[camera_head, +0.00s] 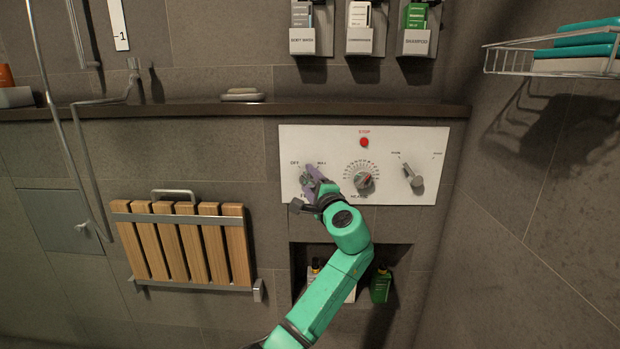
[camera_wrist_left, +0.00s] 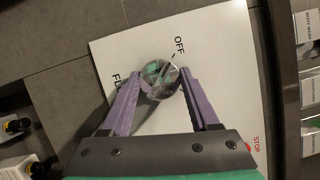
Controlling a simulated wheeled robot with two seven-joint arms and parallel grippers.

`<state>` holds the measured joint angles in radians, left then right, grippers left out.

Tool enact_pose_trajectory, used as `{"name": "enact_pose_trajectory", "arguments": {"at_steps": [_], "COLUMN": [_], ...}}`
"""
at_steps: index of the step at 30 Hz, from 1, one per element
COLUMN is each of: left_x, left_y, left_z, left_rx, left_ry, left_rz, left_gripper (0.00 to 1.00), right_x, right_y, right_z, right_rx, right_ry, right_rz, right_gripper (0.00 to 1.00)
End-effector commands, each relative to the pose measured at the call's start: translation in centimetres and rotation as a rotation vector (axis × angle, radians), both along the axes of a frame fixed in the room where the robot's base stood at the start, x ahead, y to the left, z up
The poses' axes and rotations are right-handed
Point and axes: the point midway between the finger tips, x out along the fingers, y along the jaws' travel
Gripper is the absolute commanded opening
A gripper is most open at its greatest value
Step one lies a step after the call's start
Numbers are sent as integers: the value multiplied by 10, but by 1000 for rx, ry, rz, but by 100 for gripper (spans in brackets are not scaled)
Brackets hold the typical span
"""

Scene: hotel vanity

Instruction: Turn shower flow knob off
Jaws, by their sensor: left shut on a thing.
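The shower flow knob (camera_wrist_left: 160,80) is a round, shiny metal knob on a white control panel (camera_head: 290,140). It sits at the panel's left end, near the printed OFF and MAX marks. My left gripper (camera_head: 312,180) reaches up to the panel, and its purple fingers are shut on the knob. In the left wrist view the two fingertips (camera_wrist_left: 160,82) press on opposite sides of the knob, with the OFF mark just beyond it. In the head view the gripper hides much of the knob. My right gripper is not in view.
A heater dial (camera_head: 364,180), a lever (camera_head: 412,176) and a red stop button (camera_head: 364,142) share the panel. A ledge (camera_head: 190,108) runs above. A niche with bottles (camera_head: 381,285) lies below, and a folded slatted wooden seat (camera_head: 160,262) hangs at left.

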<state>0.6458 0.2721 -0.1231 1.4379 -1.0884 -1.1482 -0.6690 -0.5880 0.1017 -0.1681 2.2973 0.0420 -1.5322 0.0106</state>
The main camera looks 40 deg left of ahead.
Motion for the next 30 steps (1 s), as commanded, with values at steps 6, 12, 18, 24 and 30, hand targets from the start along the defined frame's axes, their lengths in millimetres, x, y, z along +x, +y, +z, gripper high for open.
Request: {"name": "enact_pose_trajectory", "arguments": {"at_steps": [6, 12, 18, 24, 30], "left_x": [-2, -1, 0, -8, -33], "left_y": [2, 1, 0, -14, -55], "left_z": [1, 1, 0, -1, -3], "left_rx": [-1, 0, 0, 1, -2], "left_ry": [-3, -2, 0, 1, -1], "left_rz": [9, 6, 3, 0, 0], "left_gripper": [6, 91, 91, 91, 91], "right_x": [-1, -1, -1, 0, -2], "right_y": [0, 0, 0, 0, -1], "right_z": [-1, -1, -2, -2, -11], "right_rx": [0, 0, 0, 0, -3], "right_ry": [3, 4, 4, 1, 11], "right_rz": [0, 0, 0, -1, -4], "right_gripper": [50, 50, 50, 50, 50]}}
